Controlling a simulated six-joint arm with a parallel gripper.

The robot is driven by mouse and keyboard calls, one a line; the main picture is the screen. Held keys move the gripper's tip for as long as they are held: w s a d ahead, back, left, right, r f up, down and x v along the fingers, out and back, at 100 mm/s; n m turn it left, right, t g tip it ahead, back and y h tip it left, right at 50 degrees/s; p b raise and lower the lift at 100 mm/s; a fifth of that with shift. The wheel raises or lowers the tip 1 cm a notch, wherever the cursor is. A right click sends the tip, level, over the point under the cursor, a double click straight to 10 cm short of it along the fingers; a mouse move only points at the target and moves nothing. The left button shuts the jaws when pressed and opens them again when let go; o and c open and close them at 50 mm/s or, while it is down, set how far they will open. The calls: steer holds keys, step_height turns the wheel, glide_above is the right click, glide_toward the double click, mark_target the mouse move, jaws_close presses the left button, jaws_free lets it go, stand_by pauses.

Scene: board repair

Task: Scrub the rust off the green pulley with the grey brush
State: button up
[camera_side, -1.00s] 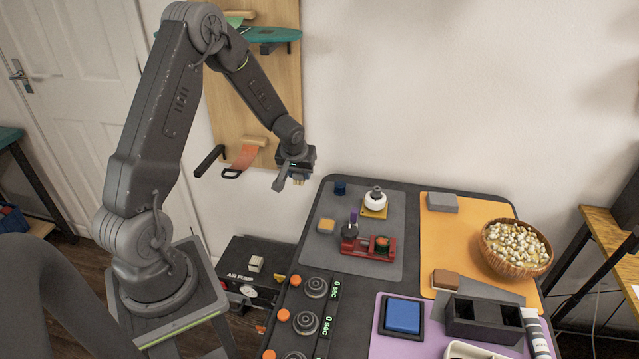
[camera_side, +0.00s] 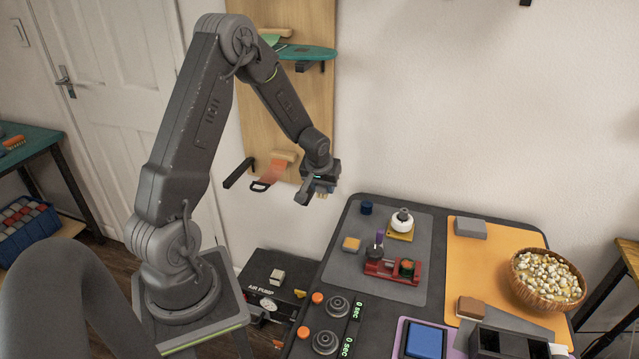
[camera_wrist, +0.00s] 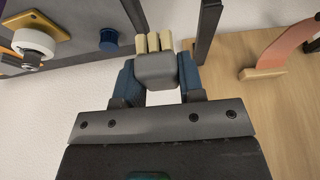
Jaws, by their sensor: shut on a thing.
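My gripper (camera_side: 322,186) hangs in the air left of the table's back left corner, beside the wooden board. In the wrist view its two blue fingers (camera_wrist: 157,75) are shut on the grey brush (camera_wrist: 156,72), one on each side. The brush's cream bristles (camera_wrist: 153,42) point away from the palm and touch nothing. The green pulley (camera_side: 407,268) sits at the right end of a red holder (camera_side: 388,272) on the grey mat. It shows orange-brown patches, too small to make out well. The brush is well apart from it, to the left and higher.
On the grey mat (camera_side: 420,291), a purple-handled tool (camera_side: 379,242) stands near the red holder. Farther right are a grey block (camera_side: 470,229) and a bowl (camera_side: 546,280).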

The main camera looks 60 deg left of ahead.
steer(key=w+d, duration=0.3)
steer(key=d, duration=0.4)
steer(key=w+d, duration=0.3)
steer(key=d, duration=0.3)
steer(key=r, duration=0.1)
glide_above(402, 263)
steer(key=shift+s+d+f, duration=0.15)
steer(key=shift+f, duration=0.9)
steer(key=shift+s+d+f, duration=0.15)
steer(key=shift+f, duration=0.9)
steer(key=shift+s+d+f, duration=0.15)
steer(key=shift+f, duration=0.9)
steer(key=shift+w+f, duration=0.35)
steer(key=shift+f, duration=0.5)
steer(key=shift+w, duration=1.6)
steer(key=shift+c, duration=0.3)
steer(key=shift+s, duration=1.95)
step_height(402, 263, up, 8)
steer(key=shift+r, duration=0.1)
